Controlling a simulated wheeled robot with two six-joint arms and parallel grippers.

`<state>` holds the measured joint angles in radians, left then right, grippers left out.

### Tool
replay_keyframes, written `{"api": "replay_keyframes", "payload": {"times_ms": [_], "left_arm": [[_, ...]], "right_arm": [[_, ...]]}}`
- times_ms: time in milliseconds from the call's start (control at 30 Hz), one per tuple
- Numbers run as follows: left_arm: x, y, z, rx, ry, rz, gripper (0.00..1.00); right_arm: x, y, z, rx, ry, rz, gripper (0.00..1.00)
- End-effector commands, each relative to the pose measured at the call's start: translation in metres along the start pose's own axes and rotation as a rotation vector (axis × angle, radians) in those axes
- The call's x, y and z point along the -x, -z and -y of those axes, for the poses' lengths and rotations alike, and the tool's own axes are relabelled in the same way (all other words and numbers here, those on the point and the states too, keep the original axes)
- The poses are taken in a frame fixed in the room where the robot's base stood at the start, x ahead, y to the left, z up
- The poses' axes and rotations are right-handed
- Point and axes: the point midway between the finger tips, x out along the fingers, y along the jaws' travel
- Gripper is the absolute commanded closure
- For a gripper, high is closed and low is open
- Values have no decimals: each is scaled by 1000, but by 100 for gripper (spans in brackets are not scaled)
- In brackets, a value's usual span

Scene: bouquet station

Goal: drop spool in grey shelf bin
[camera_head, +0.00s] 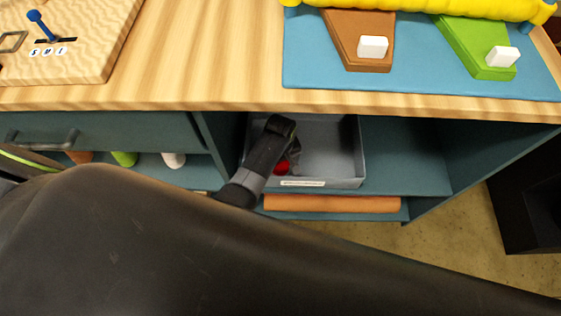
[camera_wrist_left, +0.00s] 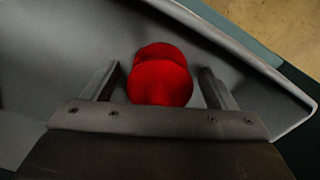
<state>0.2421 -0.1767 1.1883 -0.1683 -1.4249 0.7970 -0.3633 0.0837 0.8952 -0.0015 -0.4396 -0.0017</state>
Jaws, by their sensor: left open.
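The red spool (camera_wrist_left: 160,75) is in the grey shelf bin (camera_wrist_left: 258,62), between the two spread fingers of my left gripper (camera_wrist_left: 158,84) in the left wrist view. Gaps show between the spool and both fingers. In the head view the grey shelf bin (camera_head: 335,150) sits on the shelf under the counter. My left gripper (camera_head: 285,160) reaches down into its left part, and a small red bit of the spool (camera_head: 282,167) shows beside it. Whether the spool rests on the bin floor is hard to tell. My right gripper is not seen.
The wooden counter (camera_head: 210,60) overhangs the shelf. To the right of the bin the shelf (camera_head: 400,160) is bare. An orange-brown roll (camera_head: 330,203) lies below. A drawer (camera_head: 110,130) is at left. My dark arm fills the foreground.

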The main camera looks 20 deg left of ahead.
Motion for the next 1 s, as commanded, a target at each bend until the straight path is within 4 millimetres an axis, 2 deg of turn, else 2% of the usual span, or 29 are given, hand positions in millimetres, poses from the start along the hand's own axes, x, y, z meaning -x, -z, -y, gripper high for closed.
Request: {"api": "replay_keyframes", "payload": {"times_ms": [67, 600, 1000], "left_arm": [[8, 0, 0, 0, 0, 1, 20], [67, 0, 0, -1, 0, 0, 20], [108, 0, 0, -1, 1, 1, 20]], "right_arm": [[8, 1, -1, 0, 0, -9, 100], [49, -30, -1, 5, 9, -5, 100], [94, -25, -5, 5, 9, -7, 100]]}}
